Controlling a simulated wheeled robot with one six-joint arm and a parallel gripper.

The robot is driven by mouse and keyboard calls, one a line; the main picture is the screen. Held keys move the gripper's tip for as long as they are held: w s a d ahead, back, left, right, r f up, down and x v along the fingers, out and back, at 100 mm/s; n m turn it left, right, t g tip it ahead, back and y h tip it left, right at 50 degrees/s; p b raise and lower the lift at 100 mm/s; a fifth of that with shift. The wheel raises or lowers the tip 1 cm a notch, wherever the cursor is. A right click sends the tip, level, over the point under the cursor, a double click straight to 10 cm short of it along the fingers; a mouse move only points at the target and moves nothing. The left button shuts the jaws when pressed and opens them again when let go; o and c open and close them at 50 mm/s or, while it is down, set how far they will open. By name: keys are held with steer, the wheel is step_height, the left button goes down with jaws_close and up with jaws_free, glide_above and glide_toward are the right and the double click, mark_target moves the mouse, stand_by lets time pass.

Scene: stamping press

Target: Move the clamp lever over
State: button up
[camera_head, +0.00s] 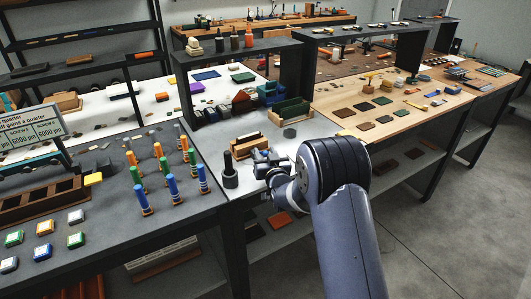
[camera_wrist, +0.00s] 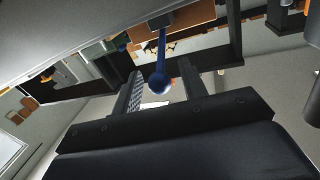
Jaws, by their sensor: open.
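The clamp lever shows in the wrist view as a blue rod ending in a round blue knob (camera_wrist: 160,83). My gripper (camera_wrist: 162,66) is open, with one finger on each side of the lever. The knob appears in the gap, apart from both fingers; I cannot tell how deep it sits between them. In the head view my arm reaches over the white table (camera_head: 222,208) and its wrist is low near the front edge. The lever cannot be made out there; my arm may hide it.
A dark cylinder on a round base (camera_head: 230,172) and a wooden block piece (camera_head: 250,145) stand just left of my wrist. Several coloured stamps (camera_head: 170,185) stand on the grey table at left. A black shelf (camera_head: 245,47) rises behind. The floor at right is clear.

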jaws_close()
stand_by(0.5)
